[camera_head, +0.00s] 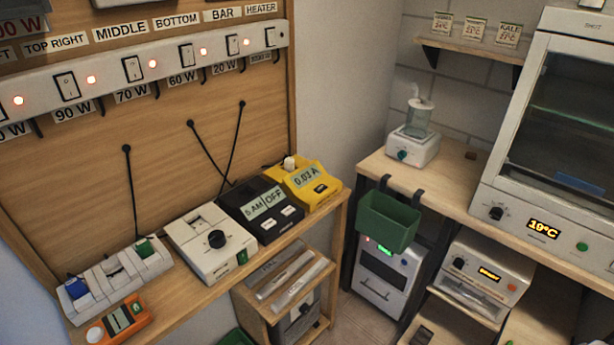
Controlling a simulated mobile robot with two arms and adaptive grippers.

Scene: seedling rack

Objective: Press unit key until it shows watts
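A yellow meter (331,177) stands at the right end of the wooden bench on the left. Its display (304,177) reads 0.03 A, so it shows amps. A small dark key (321,188) with a light mark sits on its front face below the display; its label is too small to read. A pale round knob or plug (290,163) is on its top at the back. Neither of my grippers is in view, and nothing touches the meter.
A black timer (254,209) showing 5 AM and OFF stands close left of the meter. A green bin (388,222) hangs to the right, across a gap. Cords hang behind the devices.

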